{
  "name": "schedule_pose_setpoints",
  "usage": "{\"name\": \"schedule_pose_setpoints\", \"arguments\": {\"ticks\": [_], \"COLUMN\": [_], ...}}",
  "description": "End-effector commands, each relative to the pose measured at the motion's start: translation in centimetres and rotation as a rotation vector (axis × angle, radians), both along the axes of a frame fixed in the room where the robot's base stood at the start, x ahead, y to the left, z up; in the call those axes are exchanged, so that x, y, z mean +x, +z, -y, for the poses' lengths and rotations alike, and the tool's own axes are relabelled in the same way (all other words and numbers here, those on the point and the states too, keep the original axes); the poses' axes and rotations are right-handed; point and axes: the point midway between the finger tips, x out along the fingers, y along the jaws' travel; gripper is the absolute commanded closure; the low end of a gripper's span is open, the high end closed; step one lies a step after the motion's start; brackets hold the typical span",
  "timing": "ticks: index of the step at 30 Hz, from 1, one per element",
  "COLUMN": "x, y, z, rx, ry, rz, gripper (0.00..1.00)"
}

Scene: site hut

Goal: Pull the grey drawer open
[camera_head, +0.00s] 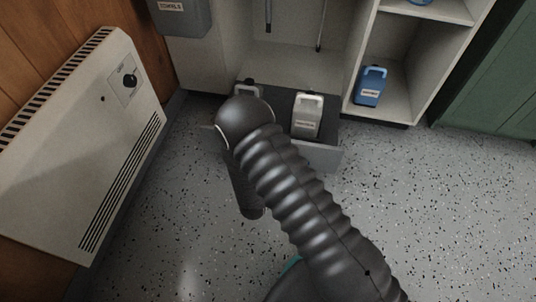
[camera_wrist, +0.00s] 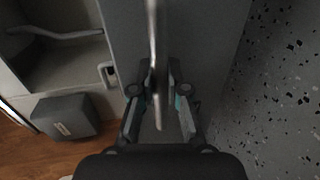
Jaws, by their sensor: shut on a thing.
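The grey drawer (camera_head: 322,157) is at the foot of the pale cabinet and stands out from it, with its inside showing. A pale grey bottle (camera_head: 306,117) with a label stands in it, and a darker one (camera_head: 247,88) is partly hidden by my arm. In the wrist view the grey drawer front (camera_wrist: 213,35) fills the upper middle. My gripper (camera_wrist: 160,78) is shut on the drawer's handle (camera_wrist: 153,38), a thin bar between the two fingers. In the head view my arm hides the handle and the fingers.
A white wall heater (camera_head: 80,135) stands at the left. A blue bottle (camera_head: 370,86) sits in the cabinet's right compartment. A dark grey labelled box (camera_head: 183,15) is at the upper left. Green panelling (camera_head: 490,85) is at the right. The speckled floor (camera_head: 430,210) in front is clear.

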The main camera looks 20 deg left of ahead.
Motion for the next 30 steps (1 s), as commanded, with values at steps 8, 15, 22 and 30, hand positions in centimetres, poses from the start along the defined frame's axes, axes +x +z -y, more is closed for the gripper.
{"name": "schedule_pose_setpoints", "arguments": {"ticks": [8, 15, 22, 30], "x": [0.1, -0.4, -3.8, -8.9], "y": [0.0, 0.1, 0.8, 1.8], "z": [0.0, 0.1, 0.6, 1.7], "rx": [0.0, 0.0, -0.001, -0.001], "ry": [0.001, 0.001, 0.005, 0.005], "rz": [0.0, -0.001, -0.001, -0.001], "gripper": [0.6, 0.6, 0.6, 0.6]}}
